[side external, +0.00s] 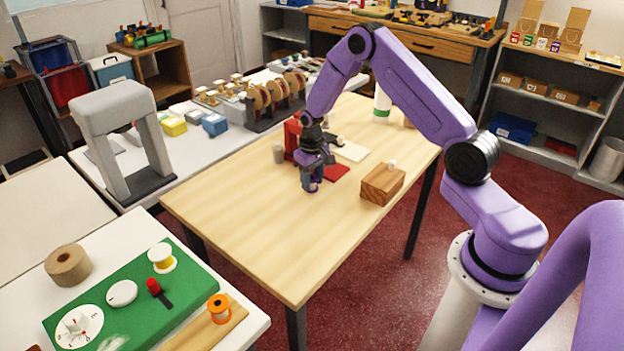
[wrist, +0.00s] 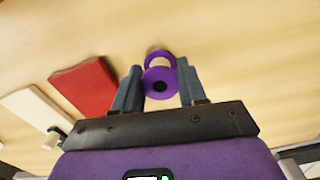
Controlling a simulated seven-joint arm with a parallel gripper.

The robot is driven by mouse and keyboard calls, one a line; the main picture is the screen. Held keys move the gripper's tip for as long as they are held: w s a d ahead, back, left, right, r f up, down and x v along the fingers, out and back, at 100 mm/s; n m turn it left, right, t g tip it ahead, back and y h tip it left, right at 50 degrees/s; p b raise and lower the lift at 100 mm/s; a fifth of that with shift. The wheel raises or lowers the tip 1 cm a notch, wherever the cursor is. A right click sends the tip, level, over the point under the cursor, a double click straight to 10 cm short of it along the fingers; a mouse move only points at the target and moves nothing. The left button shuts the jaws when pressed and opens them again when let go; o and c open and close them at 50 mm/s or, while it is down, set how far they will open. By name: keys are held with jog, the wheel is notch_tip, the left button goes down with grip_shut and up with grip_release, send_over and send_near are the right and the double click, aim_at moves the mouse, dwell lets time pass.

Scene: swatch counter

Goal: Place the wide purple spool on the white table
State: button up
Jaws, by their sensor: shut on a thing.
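My gripper (side external: 312,182) points down over the wooden table (side external: 240,215). It also shows in the wrist view (wrist: 159,82), with its fingers on both sides of the purple spool (wrist: 161,82), shut on it. The spool has two purple flanges and a dark centre hole. In the side view it is mostly hidden between the fingers; whether it touches the wood I cannot tell.
An orange spool (side external: 219,307) and a brown roll (side external: 68,265) are nearby. The wooden table's near-left part is clear.

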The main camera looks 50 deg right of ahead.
jog(key=shift+f, duration=0.25)
jog(key=o, duration=1.1)
jog(key=shift+r, duration=0.15)
